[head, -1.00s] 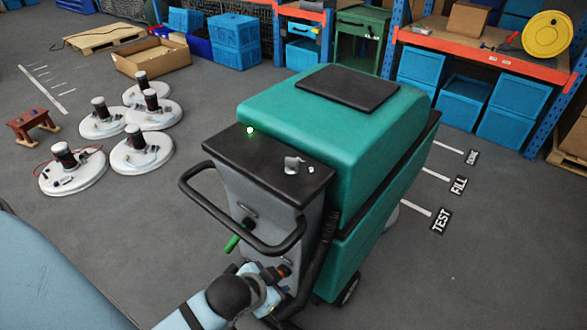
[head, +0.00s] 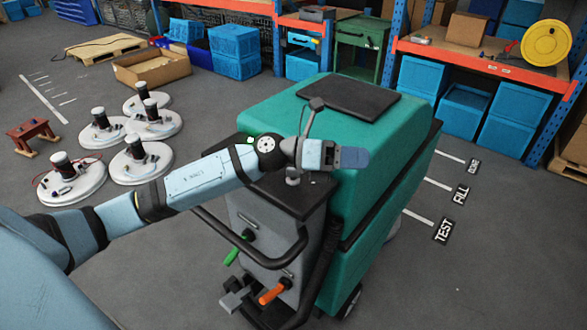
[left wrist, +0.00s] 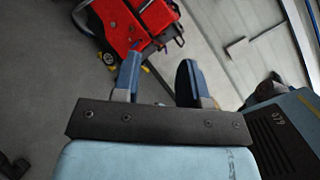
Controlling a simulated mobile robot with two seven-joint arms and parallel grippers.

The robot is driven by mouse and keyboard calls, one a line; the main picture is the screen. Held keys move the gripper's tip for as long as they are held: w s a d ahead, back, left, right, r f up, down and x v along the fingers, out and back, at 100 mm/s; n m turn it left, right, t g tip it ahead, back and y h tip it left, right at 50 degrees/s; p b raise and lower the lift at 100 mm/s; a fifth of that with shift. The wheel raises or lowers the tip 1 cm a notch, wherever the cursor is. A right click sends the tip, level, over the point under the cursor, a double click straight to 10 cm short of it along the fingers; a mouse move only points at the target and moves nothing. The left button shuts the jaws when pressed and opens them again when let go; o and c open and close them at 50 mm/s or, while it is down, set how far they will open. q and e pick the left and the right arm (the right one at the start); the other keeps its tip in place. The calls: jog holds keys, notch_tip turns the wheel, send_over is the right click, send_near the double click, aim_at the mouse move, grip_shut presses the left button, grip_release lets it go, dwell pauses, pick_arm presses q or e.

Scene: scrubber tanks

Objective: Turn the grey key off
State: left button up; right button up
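The teal scrubber machine (head: 330,110) has a black console top (head: 305,198). The grey key (head: 292,177) stands on that top, its upper part partly covered by my left gripper. A small green light (head: 250,141) glows at the console's left edge, close behind my arm. My left gripper (head: 352,158) extends to the right above the console and key, with no visible grip on the key. In the left wrist view its two fingers (left wrist: 158,82) are apart with nothing between them. My right gripper is not in view.
A black bar handle (head: 250,250), a green lever (head: 238,247) and an orange lever (head: 272,293) are on the console's front. A red machine (left wrist: 130,22) shows in the left wrist view.

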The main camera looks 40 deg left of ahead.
pick_arm(q)
jog(key=w+a+f+m+g+y, duration=0.1)
jog(key=w+a+m+g+y, duration=0.2)
jog(key=a+y, duration=0.6)
jog(key=a+f+m+g+y, duration=0.15)
jog(key=a+m+y, duration=0.25)
jog(key=a, duration=0.9)
jog(key=shift+g, duration=0.45)
jog(key=p+x, duration=0.3)
jog(key=x, duration=0.9)
jog(key=shift+w+a, duration=0.1)
jog(key=shift+a, duration=0.1)
jog(key=shift+d+f, duration=0.1)
jog(key=shift+f, duration=0.4)
grip_shut()
